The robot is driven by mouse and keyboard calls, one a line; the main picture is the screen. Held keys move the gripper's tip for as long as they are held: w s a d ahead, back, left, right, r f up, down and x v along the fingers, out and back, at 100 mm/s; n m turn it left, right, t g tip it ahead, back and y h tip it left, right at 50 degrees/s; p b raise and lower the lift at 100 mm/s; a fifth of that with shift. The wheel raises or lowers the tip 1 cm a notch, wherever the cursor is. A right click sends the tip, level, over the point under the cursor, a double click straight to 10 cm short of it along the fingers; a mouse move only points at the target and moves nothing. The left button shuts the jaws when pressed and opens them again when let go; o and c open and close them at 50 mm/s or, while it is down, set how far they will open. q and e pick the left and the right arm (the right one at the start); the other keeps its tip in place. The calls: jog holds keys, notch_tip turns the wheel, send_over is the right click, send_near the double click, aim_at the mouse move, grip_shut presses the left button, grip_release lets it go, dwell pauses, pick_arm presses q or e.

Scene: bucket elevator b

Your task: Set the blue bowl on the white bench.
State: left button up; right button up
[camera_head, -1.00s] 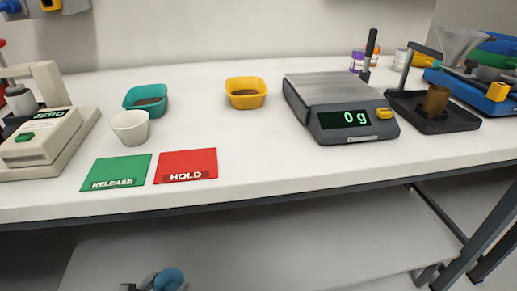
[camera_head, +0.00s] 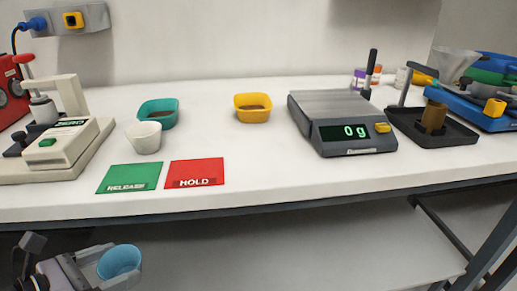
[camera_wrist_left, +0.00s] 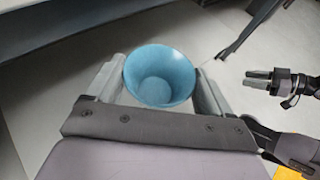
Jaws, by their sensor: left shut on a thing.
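The blue bowl (camera_head: 121,260) is at the lower left of the head view, below the front edge of the white bench (camera_head: 270,175). My left gripper (camera_head: 112,268) is shut on it. In the left wrist view the bowl (camera_wrist_left: 160,75) sits between the two fingers, its mouth towards the camera and its inside looking empty. The bench top is above the bowl in the head view. My right gripper (camera_wrist_left: 262,80) shows small at the right of the left wrist view, away from the bowl; its jaw opening is unclear.
On the bench are a green RELEASE card (camera_head: 130,178), a red HOLD card (camera_head: 194,172), a white cup (camera_head: 144,137), a teal tub (camera_head: 158,113), a yellow tub (camera_head: 252,108) and a scale (camera_head: 345,125) reading 0 g. A press-like device (camera_head: 60,145) stands left. Bare bench lies right of HOLD.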

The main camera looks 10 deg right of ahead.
pick_arm(q)
jog(key=shift+m+g+h, duration=0.6)
jog(key=shift+m+g, duration=0.2)
jog(key=r, duration=0.3)
jog(key=s+a+r, duration=0.1)
jog(key=r, duration=0.4)
jog(key=shift+s+a+r, duration=0.2)
jog(key=shift+a+r, duration=0.2)
jog(key=shift+w, duration=0.1)
jog(key=shift+f, duration=0.1)
